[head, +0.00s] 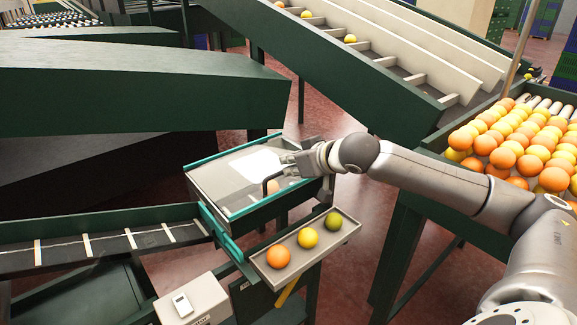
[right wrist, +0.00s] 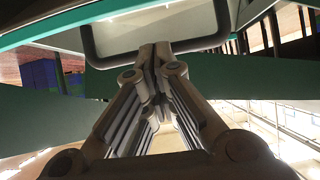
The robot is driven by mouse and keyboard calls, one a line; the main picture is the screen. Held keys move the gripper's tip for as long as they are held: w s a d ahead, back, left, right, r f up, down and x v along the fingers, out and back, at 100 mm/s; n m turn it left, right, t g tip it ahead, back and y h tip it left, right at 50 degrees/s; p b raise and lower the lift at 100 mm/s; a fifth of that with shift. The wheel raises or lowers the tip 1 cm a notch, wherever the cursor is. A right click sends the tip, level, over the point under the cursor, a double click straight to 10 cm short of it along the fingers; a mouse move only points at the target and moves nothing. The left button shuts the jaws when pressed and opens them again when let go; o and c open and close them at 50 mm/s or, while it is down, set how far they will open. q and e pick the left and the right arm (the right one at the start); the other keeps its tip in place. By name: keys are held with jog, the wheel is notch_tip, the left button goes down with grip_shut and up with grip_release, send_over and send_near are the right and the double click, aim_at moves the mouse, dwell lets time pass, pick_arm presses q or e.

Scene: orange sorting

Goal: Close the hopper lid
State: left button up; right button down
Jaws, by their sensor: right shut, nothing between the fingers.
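The hopper (head: 197,163) is a box with teal and green edges in the middle of the head view. A clear lid (head: 225,185) with a bright white reflection lies over it, looking nearly flat; I cannot tell whether it is fully seated. A dark loop handle (head: 265,187) shows at its right side. My right gripper (head: 287,160) is at the lid's right edge, by the handle. In the right wrist view, the gripper (right wrist: 154,48) is shut and empty, its tips overlapping the dark handle (right wrist: 92,48); contact is unclear. My left gripper is out of view.
A small tray (head: 335,238) with an orange, a yellow and a greenish fruit sits in front of the hopper. A conveyor (head: 100,243) runs in from the left. A sloped chute (head: 390,85) stands behind, and a bin of oranges (head: 440,150) is at right.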

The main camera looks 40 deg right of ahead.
dwell(0.3)
jog(key=s+r+b, duration=0.2)
jog(key=s+r, duration=0.7)
jog(key=shift+d+r, duration=0.35)
jog(key=shift+r, duration=0.05)
